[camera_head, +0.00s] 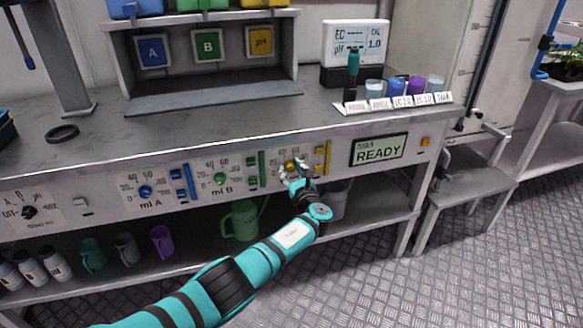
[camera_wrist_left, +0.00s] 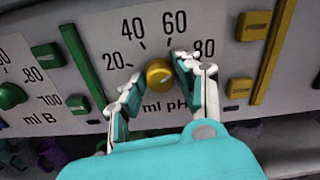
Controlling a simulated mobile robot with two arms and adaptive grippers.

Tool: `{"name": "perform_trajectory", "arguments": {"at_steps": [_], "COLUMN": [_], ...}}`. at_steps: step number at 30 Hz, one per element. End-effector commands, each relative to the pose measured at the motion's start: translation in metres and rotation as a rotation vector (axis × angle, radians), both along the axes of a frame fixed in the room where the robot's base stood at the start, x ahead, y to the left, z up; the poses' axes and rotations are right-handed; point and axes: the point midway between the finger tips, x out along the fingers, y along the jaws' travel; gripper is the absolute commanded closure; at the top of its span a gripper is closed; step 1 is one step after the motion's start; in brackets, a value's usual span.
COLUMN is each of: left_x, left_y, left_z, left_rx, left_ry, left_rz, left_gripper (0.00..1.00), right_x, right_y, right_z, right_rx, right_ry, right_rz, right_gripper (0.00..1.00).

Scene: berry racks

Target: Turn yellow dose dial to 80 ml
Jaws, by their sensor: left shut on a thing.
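The yellow dose dial (camera_wrist_left: 159,74) is a round knob on the grey front panel, above the label "ml pH". Scale marks 20, 40, 60 and 80 surround it. My left gripper (camera_head: 291,173) reaches the dial from the front in the head view. In the left wrist view its two fingers stand on either side of the knob, and the gripper is shut on it. The right finger covers part of the panel below the 80. The dial's pointer is too small to read surely. My right gripper is not in view.
A blue dial (camera_head: 145,191) and a green dial (camera_head: 220,179) sit left along the panel. A yellow slider (camera_head: 322,159) is close right of the gripper, then a display (camera_head: 379,150) reading READY. A green jug (camera_head: 243,220) stands on the shelf below.

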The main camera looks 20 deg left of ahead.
Motion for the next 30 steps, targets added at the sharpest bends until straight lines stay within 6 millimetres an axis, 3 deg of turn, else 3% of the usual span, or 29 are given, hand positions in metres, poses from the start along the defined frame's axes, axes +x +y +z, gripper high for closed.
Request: {"name": "perform_trajectory", "arguments": {"at_steps": [9, 26, 27, 30], "left_x": [0.000, 0.000, 0.000, 0.000], "left_y": [-0.001, -0.001, -0.001, -0.001], "left_z": [0.001, -0.001, -0.001, -0.001], "left_rx": [0.106, 0.128, 0.128, 0.129], "left_ry": [0.071, 0.089, 0.089, 0.088], "left_rz": [-0.003, -0.002, -0.002, -0.002], "left_gripper": [0.99, 0.99, 0.63, 0.50], "right_x": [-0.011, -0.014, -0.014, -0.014], "right_y": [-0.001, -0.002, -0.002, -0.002], "right_z": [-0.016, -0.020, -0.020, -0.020], "right_rx": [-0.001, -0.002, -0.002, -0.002], "right_ry": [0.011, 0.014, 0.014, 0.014], "right_rz": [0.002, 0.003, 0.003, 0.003], "right_gripper": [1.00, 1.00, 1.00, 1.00]}}
